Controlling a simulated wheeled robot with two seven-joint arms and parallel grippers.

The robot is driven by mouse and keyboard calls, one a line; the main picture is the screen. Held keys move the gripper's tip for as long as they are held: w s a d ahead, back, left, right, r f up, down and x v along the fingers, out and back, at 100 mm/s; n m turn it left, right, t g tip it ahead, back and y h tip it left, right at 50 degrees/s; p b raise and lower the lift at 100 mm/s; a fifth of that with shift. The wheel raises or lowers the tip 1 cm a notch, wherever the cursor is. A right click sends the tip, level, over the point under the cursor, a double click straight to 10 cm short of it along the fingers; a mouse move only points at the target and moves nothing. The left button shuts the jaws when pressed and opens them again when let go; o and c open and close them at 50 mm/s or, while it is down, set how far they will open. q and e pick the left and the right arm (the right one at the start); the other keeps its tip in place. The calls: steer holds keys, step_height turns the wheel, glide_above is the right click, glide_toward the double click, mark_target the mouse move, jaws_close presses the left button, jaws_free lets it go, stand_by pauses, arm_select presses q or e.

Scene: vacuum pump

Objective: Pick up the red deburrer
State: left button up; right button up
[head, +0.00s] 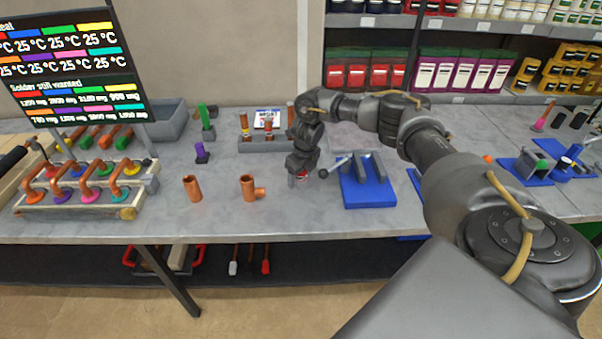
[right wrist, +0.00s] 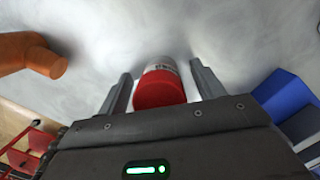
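The red deburrer (right wrist: 159,90) shows in the right wrist view as a red, rounded body with a pale band at its far end. In the head view only a small red part (head: 302,176) of it shows under my right gripper (head: 302,168). My right gripper (right wrist: 161,72) points down over the table, with one finger on each side of the deburrer. The fingers are open, with a narrow gap on both sides. My left gripper is in neither view.
A copper tee (head: 248,188) and a copper piece (head: 192,188) stand to the left on the grey table (head: 240,222). A blue fixture (head: 368,190) with grey jaws is close on the right. A grey holder (head: 262,145) stands behind.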

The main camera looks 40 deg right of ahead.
steer(key=shift+w, duration=0.1)
steer(key=c, duration=1.1)
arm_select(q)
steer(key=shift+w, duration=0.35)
